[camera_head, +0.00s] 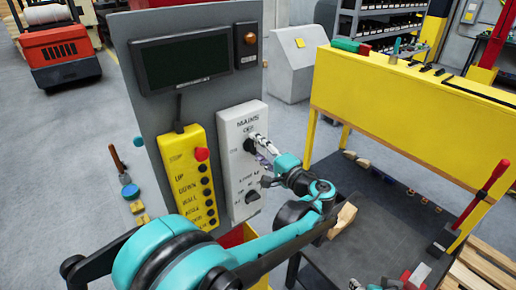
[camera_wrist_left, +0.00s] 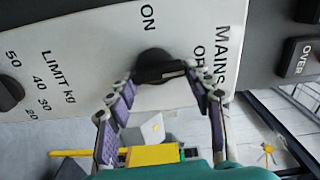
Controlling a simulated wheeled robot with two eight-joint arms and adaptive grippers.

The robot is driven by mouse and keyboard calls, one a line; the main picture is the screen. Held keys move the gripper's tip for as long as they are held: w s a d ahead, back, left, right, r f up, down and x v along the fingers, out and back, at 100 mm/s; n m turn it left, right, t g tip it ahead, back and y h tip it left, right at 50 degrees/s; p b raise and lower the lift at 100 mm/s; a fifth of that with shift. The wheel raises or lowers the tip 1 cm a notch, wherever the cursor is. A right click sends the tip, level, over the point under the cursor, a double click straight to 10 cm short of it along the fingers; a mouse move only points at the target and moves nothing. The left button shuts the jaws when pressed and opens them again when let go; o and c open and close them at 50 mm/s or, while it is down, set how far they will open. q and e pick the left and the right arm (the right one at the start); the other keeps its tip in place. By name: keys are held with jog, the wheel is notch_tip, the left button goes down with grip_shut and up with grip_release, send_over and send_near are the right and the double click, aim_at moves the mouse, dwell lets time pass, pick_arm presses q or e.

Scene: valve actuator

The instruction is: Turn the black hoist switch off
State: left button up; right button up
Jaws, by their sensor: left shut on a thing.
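The black hoist switch (camera_wrist_left: 160,68) is a round knob with a raised bar on the white panel (camera_head: 232,178), under the word MAINS. In the left wrist view, the bar lies roughly level, and its pale mark is on the end towards the OFF lettering; ON is at the upper left of the knob. My left gripper (camera_head: 264,148) is at the switch, with one finger on each side of it in the left wrist view (camera_wrist_left: 168,80), shut on it. In the head view the fingers partly cover the switch. My right gripper is out of view.
A second black knob, the LIMIT dial (camera_head: 252,196), sits lower on the white panel. A yellow button box (camera_head: 187,180) with a red button is to its left. A dark screen (camera_head: 187,60) is above. A yellow workbench (camera_head: 400,105) stands at the right.

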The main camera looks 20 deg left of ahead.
pick_arm(q)
jog(key=o, duration=1.1)
jog(key=shift+o, duration=0.2)
jog(key=shift+d, duration=0.1)
jog(key=v, duration=1.2)
